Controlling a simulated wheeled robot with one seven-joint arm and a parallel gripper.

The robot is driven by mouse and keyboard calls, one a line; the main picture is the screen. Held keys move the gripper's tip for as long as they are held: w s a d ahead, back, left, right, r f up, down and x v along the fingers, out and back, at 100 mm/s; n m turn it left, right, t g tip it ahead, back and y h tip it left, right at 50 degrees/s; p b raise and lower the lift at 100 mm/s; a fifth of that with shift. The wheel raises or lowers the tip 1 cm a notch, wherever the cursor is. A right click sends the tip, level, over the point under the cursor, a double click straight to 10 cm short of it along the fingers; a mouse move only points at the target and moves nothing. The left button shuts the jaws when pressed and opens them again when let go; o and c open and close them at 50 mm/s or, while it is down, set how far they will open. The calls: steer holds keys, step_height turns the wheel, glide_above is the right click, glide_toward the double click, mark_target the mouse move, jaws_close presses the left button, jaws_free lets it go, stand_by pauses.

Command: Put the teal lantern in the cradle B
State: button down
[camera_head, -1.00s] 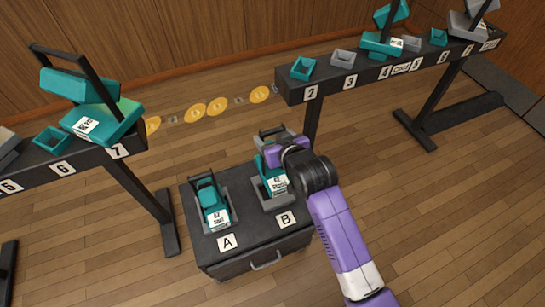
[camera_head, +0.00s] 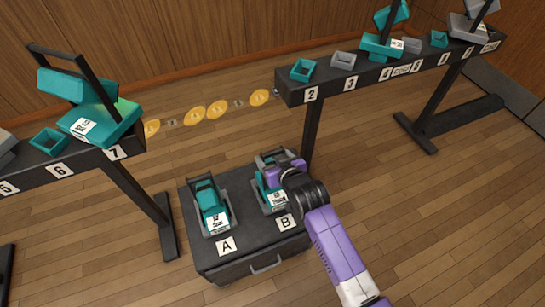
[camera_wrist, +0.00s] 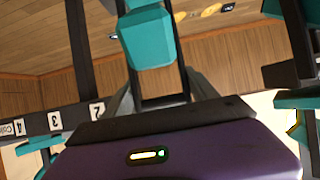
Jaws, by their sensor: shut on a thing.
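The teal lantern (camera_head: 264,196) has a white label and a dark handle frame. My gripper (camera_head: 280,170) is shut on its upper part, partly hiding it. The lantern is at the grey cradle B (camera_head: 257,183) on the dark cabinet, behind the B sign (camera_head: 286,223). It looks low in the cradle, but I cannot tell whether it rests fully on the bottom. In the wrist view, a teal part of a lantern (camera_wrist: 148,38) and dark frame bars show beyond the purple gripper body.
Another teal lantern (camera_head: 211,208) sits in cradle A, close on the left. A dark rail (camera_head: 330,88) with numbered places, lanterns and small trays stands behind to the right. Another rail (camera_head: 90,161) stands at the left. Open wooden floor surrounds the cabinet.

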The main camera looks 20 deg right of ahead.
steer(key=shift+w, duration=0.1)
steer(key=shift+c, duration=1.2)
jaws_free()
steer(key=shift+f, duration=0.1)
steer(key=shift+s+r, duration=0.2)
steer(key=shift+s, duration=0.05)
steer(key=p+v, duration=0.1)
steer(key=v, duration=1)
steer(key=shift+s+p, duration=0.3)
steer(key=shift+s, duration=0.05)
steer(key=shift+r, duration=0.15)
